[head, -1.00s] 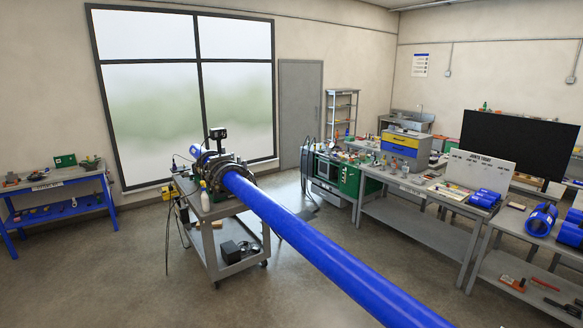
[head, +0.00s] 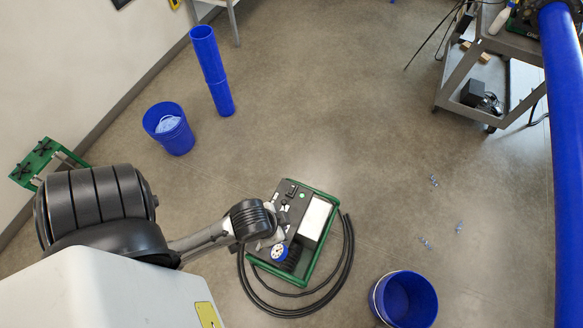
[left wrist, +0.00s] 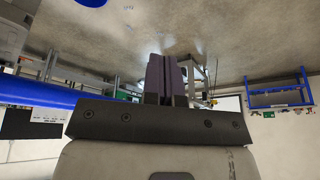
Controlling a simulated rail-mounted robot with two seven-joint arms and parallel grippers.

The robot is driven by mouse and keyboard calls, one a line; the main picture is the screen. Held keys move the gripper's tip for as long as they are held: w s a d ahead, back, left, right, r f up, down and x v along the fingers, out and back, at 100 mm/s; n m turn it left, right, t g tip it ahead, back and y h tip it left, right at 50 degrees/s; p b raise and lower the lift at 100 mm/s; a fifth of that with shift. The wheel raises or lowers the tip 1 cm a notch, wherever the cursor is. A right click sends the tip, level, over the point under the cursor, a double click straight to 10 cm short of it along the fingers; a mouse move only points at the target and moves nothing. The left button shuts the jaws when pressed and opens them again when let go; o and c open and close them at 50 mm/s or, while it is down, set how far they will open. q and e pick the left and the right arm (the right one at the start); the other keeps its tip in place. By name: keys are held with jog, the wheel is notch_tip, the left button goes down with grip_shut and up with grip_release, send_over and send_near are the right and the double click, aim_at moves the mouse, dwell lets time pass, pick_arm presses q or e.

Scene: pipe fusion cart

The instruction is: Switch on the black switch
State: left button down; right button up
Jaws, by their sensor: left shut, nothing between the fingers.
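A green-framed unit (head: 318,246) with a dark control panel and a pale lid stands on the floor in the head view. A small black part (head: 291,190) near the top of its panel may be the black switch; it is too small to tell its setting. A round dial (head: 279,251) sits lower on the panel. My left arm comes in from the left, and its wrist hangs over the panel's left side, hiding part of it. My left gripper (left wrist: 166,76) shows in the left wrist view with its two fingers shut together and empty. My right gripper is not in view.
Black hoses (head: 347,262) curl around the unit on the floor. A blue bucket (head: 405,300) stands to its lower right. A blue bin (head: 169,129) and a blue pipe piece (head: 211,70) stand behind. A grey cart (head: 450,90) is at upper right. Open floor lies between.

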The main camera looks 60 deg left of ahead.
pick_arm(q)
jog(key=w+a+f+m+t+y+b, duration=0.1)
jog(key=w+a+f+b, duration=0.45)
jog(key=f+b, duration=0.75)
jog(key=w+a+f+m+t+y+b, duration=0.15)
jog(key=w+a+f+b, duration=0.45)
jog(key=f+b, duration=0.6)
jog(key=w+a+f+m+y+b, duration=0.15)
jog(key=w+a+f+b, duration=0.45)
jog(key=f+b, duration=0.7)
jog(key=w+a+f+m+g+h+b, duration=0.1)
jog(key=a+f+m+g+h+b, duration=0.3)
jog(key=a+f+b, duration=1.1)
jog(key=a+f+m+h, duration=0.1)
jog(key=a+h, duration=0.1)
jog(key=shift+w+a+g+h, duration=0.2)
jog(key=shift+w+g+h, duration=0.05)
jog(key=shift+g+h, duration=0.1)
